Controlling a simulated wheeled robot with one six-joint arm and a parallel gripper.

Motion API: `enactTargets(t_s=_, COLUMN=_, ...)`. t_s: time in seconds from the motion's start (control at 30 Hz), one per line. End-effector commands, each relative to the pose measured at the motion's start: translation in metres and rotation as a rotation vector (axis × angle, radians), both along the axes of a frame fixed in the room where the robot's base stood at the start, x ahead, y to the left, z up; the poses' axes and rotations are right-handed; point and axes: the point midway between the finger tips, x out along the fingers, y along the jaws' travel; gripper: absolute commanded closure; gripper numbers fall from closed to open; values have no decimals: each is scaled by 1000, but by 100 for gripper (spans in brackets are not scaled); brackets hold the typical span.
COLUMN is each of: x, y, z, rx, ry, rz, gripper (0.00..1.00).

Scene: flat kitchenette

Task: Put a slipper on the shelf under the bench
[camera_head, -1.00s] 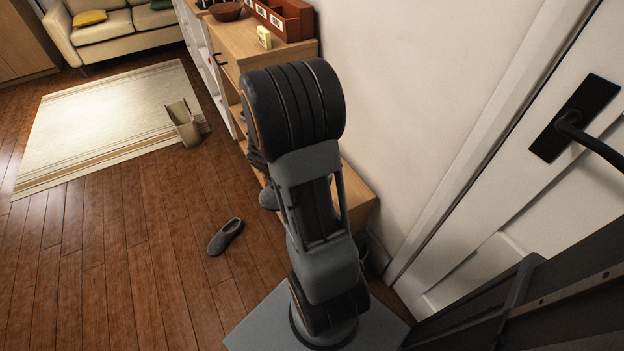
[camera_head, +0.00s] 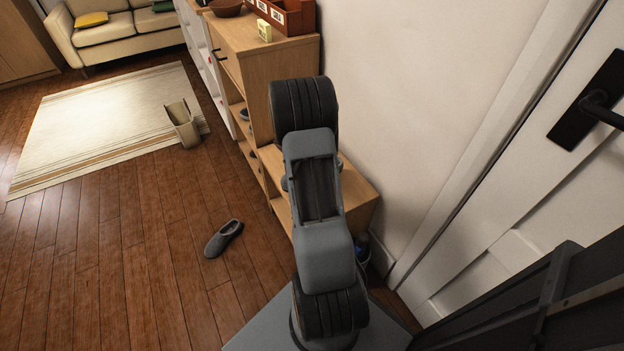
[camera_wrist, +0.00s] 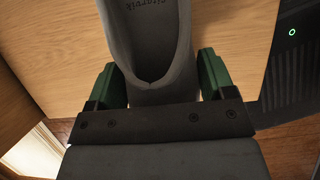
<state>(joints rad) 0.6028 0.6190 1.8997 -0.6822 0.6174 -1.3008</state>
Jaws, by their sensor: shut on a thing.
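My gripper (camera_wrist: 165,85) is shut on a grey slipper (camera_wrist: 152,82) in the wrist view. A second grey slipper (camera_head: 223,239) lies alone on the floor in the head view. The light-wood bench (camera_head: 359,197) stands against the wall, partly behind my arm. My arm hides my gripper and most of the bench's front in the head view, so the shelf under it cannot be made out clearly. Pale wood (camera_wrist: 55,45) lies close behind the held slipper.
A wooden cabinet (camera_head: 290,62) with open shelves adjoins the bench. The white door (camera_head: 520,180) is at right. The floor left of the bench is mostly clear.

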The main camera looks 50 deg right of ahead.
Motion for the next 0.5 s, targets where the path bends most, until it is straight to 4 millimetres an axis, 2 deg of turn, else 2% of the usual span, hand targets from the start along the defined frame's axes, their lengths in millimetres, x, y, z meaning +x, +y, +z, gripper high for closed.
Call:
enactTargets(t_s=0.1, x=2, y=-6, z=-11, rx=0, ry=1, rz=-1, gripper=49)
enactTargets(t_s=0.3, x=3, y=-6, z=-39, rx=1, ry=1, rz=0, gripper=49)
enactTargets(t_s=0.5, x=3, y=-6, z=-38, rx=0, ry=-1, rz=-1, gripper=49)
